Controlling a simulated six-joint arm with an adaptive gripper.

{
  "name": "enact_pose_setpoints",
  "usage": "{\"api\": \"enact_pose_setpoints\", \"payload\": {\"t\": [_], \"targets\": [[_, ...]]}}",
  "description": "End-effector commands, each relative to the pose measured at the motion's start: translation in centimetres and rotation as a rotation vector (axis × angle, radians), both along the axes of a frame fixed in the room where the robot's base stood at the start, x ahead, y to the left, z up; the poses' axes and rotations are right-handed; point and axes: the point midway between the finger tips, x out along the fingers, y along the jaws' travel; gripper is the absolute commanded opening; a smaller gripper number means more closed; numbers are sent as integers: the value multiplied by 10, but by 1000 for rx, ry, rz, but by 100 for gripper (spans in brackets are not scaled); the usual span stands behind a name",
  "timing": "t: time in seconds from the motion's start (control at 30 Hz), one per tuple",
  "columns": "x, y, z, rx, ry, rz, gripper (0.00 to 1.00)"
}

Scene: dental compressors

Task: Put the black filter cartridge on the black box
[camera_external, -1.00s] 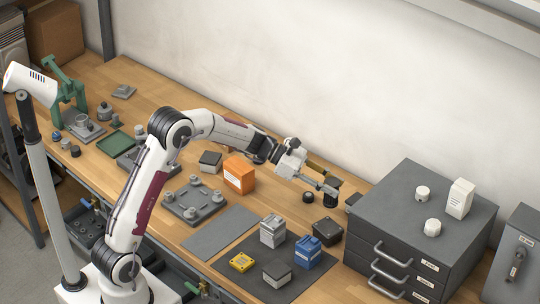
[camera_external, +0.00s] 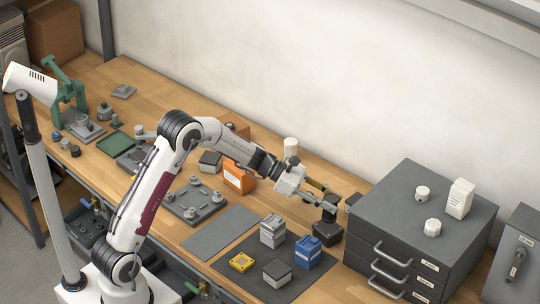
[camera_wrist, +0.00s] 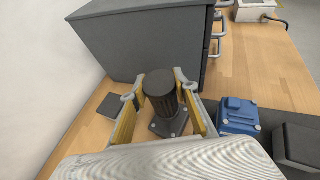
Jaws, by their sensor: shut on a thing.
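The black filter cartridge (camera_external: 329,212) is upright in my gripper (camera_external: 327,200). In the wrist view the ribbed cartridge (camera_wrist: 161,92) stands between the two yellow-padded fingers of my gripper (camera_wrist: 160,105), which is shut on it. The black box (camera_external: 327,234) is directly below the cartridge on the dark mat's far right corner. In the wrist view the box (camera_wrist: 170,126) shows under and around the cartridge's lower end. I cannot tell whether the cartridge touches the box top.
A blue box (camera_external: 308,252) stands close in front of the black box. A silver box (camera_external: 272,231), a yellow part (camera_external: 243,262) and a grey-topped box (camera_external: 277,273) share the mat (camera_external: 235,277). A grey drawer cabinet (camera_external: 418,210) rises close on the right.

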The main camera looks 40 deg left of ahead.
Motion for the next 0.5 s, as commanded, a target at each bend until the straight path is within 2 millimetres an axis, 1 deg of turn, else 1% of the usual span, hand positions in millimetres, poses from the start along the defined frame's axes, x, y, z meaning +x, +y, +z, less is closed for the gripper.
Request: {"api": "enact_pose_setpoints", "payload": {"t": [0.23,0.33,0.5], "targets": [[0,0,-26,0,3,0,8],[0,0,-31,-1,2,1,8],[0,0,-32,-1,0,1,8]]}}
